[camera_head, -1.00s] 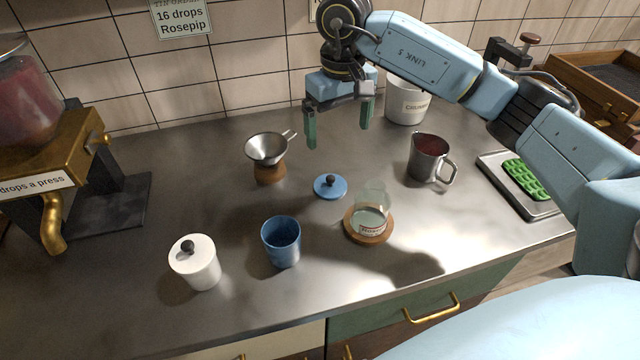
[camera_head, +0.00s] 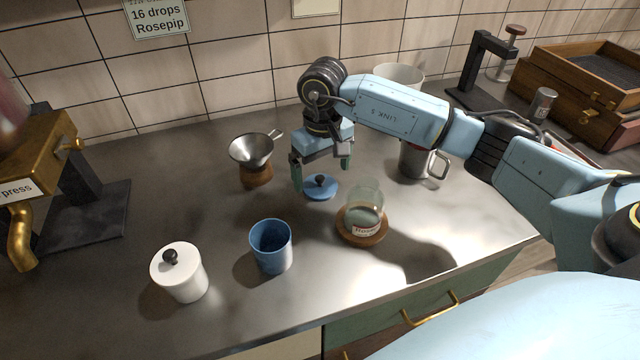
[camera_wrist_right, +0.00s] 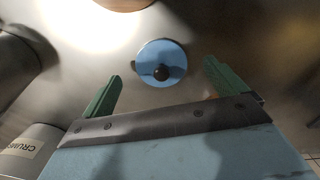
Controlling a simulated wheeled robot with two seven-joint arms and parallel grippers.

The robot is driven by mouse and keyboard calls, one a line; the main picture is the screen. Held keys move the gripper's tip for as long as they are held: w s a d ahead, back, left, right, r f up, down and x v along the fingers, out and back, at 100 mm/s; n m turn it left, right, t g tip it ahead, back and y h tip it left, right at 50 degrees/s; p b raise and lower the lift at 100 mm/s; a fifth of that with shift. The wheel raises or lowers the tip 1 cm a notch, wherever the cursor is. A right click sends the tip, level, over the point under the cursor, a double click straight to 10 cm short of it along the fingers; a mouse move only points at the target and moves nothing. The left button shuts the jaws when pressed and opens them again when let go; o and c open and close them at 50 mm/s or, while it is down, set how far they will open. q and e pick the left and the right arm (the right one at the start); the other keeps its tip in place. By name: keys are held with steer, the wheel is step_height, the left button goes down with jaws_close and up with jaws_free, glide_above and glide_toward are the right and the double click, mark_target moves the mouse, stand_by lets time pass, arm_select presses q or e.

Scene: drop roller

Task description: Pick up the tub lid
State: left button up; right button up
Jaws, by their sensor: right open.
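The blue tub lid (camera_head: 321,189) with a dark round knob lies flat on the metal counter, right of the funnel and behind the glass jar. The blue tub (camera_head: 271,246), uncovered, stands in front of it to the left. My right gripper (camera_head: 321,178) is open and empty, its green fingers above and slightly behind the lid. In the right wrist view the lid (camera_wrist_right: 161,62) lies just ahead of the open fingers (camera_wrist_right: 160,88), roughly centred between them. My left gripper is out of view.
A glass jar (camera_head: 366,199) on a wooden coaster stands just in front of the lid. A funnel (camera_head: 251,150) on a wooden stand is left of it. A metal jug (camera_head: 414,160) is to the right, and a white lidded pot (camera_head: 180,273) is front left.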

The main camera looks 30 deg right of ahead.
mark_target(322, 180)
steer(key=shift+f, duration=1.55)
steer(key=shift+c, duration=0.5)
steer(key=c, duration=0.9)
steer(key=shift+c, duration=0.2)
steer(key=shift+r, duration=0.1)
